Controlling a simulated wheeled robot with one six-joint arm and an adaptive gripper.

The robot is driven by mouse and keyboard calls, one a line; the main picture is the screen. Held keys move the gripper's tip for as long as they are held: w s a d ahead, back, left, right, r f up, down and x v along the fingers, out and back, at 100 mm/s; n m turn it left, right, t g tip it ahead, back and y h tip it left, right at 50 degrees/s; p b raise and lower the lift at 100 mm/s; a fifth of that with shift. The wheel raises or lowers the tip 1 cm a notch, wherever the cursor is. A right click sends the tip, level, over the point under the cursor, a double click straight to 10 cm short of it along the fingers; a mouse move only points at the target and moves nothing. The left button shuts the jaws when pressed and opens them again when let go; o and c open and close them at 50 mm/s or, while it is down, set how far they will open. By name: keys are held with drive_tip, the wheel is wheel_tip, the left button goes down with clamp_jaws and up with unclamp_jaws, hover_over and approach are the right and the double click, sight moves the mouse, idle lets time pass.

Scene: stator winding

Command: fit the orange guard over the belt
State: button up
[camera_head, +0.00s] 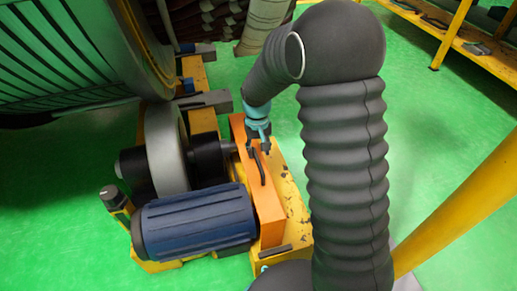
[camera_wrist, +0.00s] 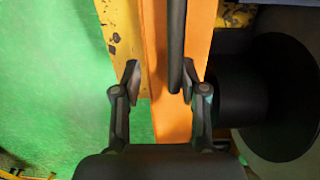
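The orange guard (camera_head: 266,205) stands on the yellow machine base beside the blue motor, with a black bar handle (camera_head: 257,167) on its upper face. My gripper (camera_head: 262,148) is above the guard at the far end of the handle. In the wrist view my gripper (camera_wrist: 160,84) has its fingers spread apart. The guard (camera_wrist: 170,122) runs between and beyond them. The handle (camera_wrist: 177,45) lies nearer the right finger; I cannot tell whether they touch. No belt shows; the guard's inside is hidden.
The blue motor (camera_head: 197,220), a pale wheel (camera_head: 166,150) and dark shaft parts sit left of the guard. A large ribbed drum (camera_head: 70,55) is at upper left. A yellow frame (camera_head: 455,210) stands at right.

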wheel_tip(320, 180, up, 12)
drive_tip(key=shift+w+a, duration=0.15)
drive_tip(key=shift+a, duration=0.05)
drive_tip(key=s+d+r+t, duration=0.2)
drive_tip(key=s+d+r, duration=0.1)
drive_tip(key=s, duration=0.5)
drive_tip(key=s+d+r+m+t, duration=0.1)
drive_tip(key=s+d+r, duration=0.3)
drive_tip(key=s, duration=0.5)
drive_tip(key=s+d+r+m+t, duration=0.1)
drive_tip(key=s+d+r, duration=0.3)
drive_tip(key=s, duration=0.5)
drive_tip(key=shift+s+d+t+p, duration=0.25)
drive_tip(key=shift+t+p, duration=0.1)
drive_tip(key=shift+t, duration=0.45)
